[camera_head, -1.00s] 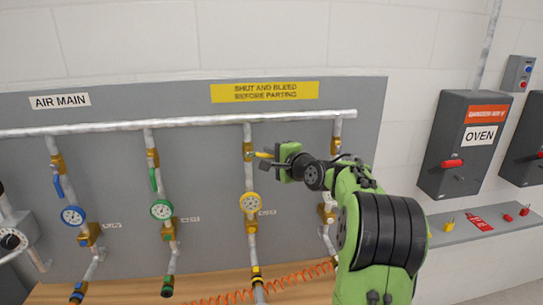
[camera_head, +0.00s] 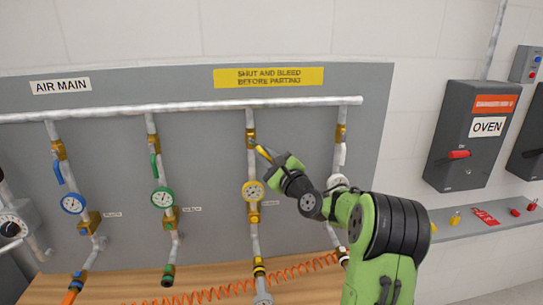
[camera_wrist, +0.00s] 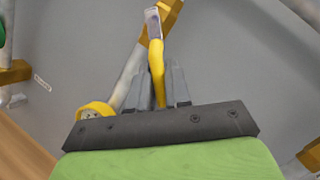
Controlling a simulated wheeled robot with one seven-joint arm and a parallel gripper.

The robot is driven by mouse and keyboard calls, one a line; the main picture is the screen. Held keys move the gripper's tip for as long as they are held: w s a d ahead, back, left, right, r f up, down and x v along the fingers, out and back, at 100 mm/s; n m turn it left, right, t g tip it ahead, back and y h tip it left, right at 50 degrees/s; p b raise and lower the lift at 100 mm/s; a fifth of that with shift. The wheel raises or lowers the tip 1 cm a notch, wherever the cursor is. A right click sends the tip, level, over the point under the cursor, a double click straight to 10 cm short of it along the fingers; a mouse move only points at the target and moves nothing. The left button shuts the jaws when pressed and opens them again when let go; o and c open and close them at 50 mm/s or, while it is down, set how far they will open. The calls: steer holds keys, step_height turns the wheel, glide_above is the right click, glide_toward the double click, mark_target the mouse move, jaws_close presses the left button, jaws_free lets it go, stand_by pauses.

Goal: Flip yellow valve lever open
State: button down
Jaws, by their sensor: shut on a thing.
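The yellow valve lever (camera_head: 263,153) sits on the brass valve of the third pipe and slants down to the right, away from the pipe. My gripper (camera_head: 272,160) is shut on its outer end. In the wrist view, the yellow lever (camera_wrist: 157,72) runs down between the two grey fingers of my gripper (camera_wrist: 163,88). The brass valve body (camera_head: 250,142) is on the pipe to the left of my gripper. The yellow-rimmed gauge (camera_head: 253,191) is below the valve, and it also shows in the wrist view (camera_wrist: 95,111).
The blue lever (camera_head: 58,172) and green lever (camera_head: 154,166) on the pipes to the left hang down. A white lever (camera_head: 342,154) is on the pipe behind my arm. An orange coiled hose (camera_head: 300,270) lies on the wooden bench (camera_head: 205,277).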

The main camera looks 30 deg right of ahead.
steer(key=shift+w+a+f+m+t+h+p, duration=0.3)
steer(key=shift+a+m+h, duration=0.45)
steer(key=shift+m, duration=1.1)
steer(key=shift+w+a+f+m+t+h+p, duration=0.3)
steer(key=shift+a+m+h, duration=0.5)
steer(key=shift+m, duration=1.1)
steer(key=shift+w+a+f+m+t+h+p, duration=0.35)
steer(key=shift+m+h, duration=0.7)
steer(key=shift+m, duration=0.8)
steer(key=shift+a, duration=0.1)
steer(key=c, duration=1.1)
jaws_free()
